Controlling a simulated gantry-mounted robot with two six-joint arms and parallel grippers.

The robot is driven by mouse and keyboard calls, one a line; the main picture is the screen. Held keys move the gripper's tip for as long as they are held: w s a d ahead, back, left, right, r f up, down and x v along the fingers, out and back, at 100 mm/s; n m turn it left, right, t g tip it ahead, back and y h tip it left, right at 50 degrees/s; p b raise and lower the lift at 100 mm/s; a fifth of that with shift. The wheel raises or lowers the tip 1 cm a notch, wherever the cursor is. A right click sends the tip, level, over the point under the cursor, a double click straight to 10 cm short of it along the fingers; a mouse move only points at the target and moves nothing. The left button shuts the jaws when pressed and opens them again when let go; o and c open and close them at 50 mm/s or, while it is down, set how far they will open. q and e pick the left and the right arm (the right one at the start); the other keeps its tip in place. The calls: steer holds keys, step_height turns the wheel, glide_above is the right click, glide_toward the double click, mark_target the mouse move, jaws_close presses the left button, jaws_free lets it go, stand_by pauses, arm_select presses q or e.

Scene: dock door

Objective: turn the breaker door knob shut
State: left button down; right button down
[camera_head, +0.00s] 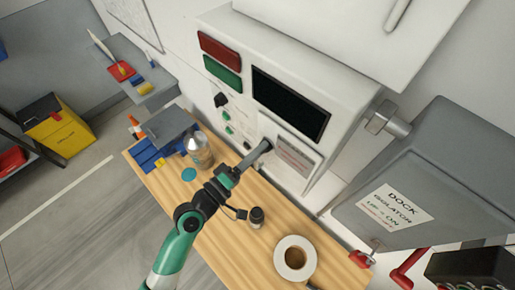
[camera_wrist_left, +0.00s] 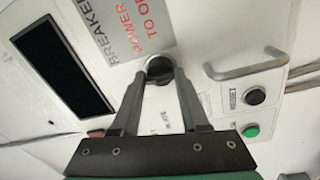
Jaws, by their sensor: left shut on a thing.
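The breaker door (camera_head: 294,160) is a pale panel with a printed label on the front of the white control cabinet. It looks flush with the cabinet front. My left gripper (camera_head: 262,149) reaches up to the left side of this door. In the left wrist view, the dark round door knob (camera_wrist_left: 160,67) sits below the "BREAKER POWER" label (camera_wrist_left: 130,33). The fingers of my left gripper (camera_wrist_left: 160,78) are shut on the knob, one on each side. The fingers hide the knob in the head view. My right gripper is not in view.
A wooden bench (camera_head: 232,236) below holds a tape roll (camera_head: 295,258), a small dark jar (camera_head: 257,218), a clear bottle (camera_head: 197,150) and blue bins (camera_head: 160,152). A grey isolator box (camera_head: 430,165) juts out at right. A pull handle (camera_wrist_left: 246,69) and push buttons (camera_wrist_left: 254,96) lie near the knob.

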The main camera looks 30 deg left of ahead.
arm_select(q)
steer(key=shift+f+n, duration=0.15)
steer(key=shift+n, duration=0.25)
steer(key=c, duration=0.6)
jaws_free()
steer(key=shift+o, duration=0.8)
steer(key=b+v, duration=0.3)
steer(key=v, duration=0.8)
steer(key=shift+s, duration=0.3)
